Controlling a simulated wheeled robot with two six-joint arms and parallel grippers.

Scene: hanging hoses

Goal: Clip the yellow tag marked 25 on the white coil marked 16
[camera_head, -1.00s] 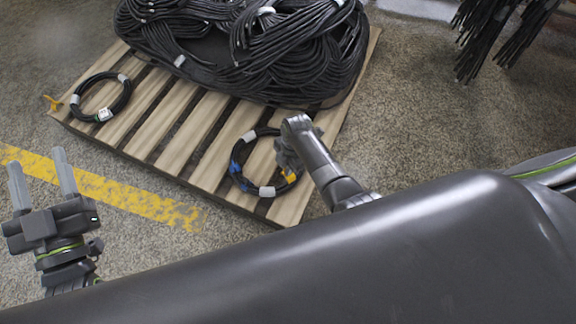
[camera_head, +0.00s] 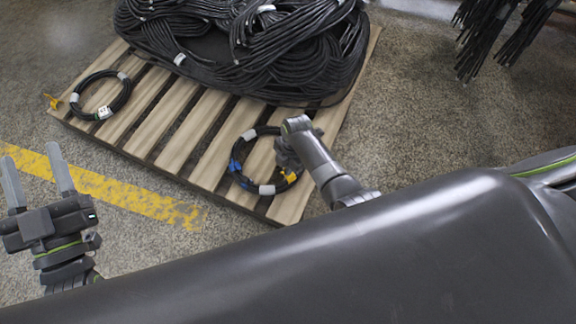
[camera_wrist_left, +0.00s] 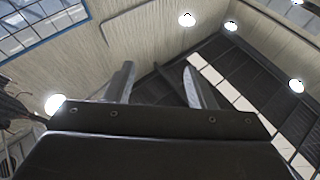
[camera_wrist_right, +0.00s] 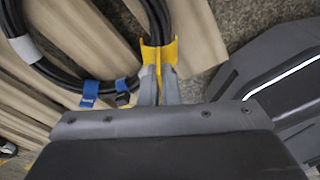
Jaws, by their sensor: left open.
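Two black hose coils with white bands lie on the wooden pallet: a left coil (camera_head: 122,98) and a right coil (camera_head: 235,165). I cannot read their marks. My right gripper (camera_wrist_right: 158,88) is shut on a yellow tag (camera_wrist_right: 157,55), also visible in the head view (camera_head: 290,176). The tag's forked end is at the right coil's hoses (camera_wrist_right: 153,14); I cannot tell whether they are fully inside it. Its number is not readable. My left gripper (camera_head: 37,180) is open and empty over the floor, left of the pallet.
Another yellow tag (camera_head: 53,102) is beside the left coil at the pallet's edge. Blue straps (camera_wrist_right: 90,93) are on the right coil. A large black hose heap (camera_head: 200,60) fills the pallet's back. Black hoses (camera_head: 485,35) hang at upper right. The floor right of the pallet is clear.

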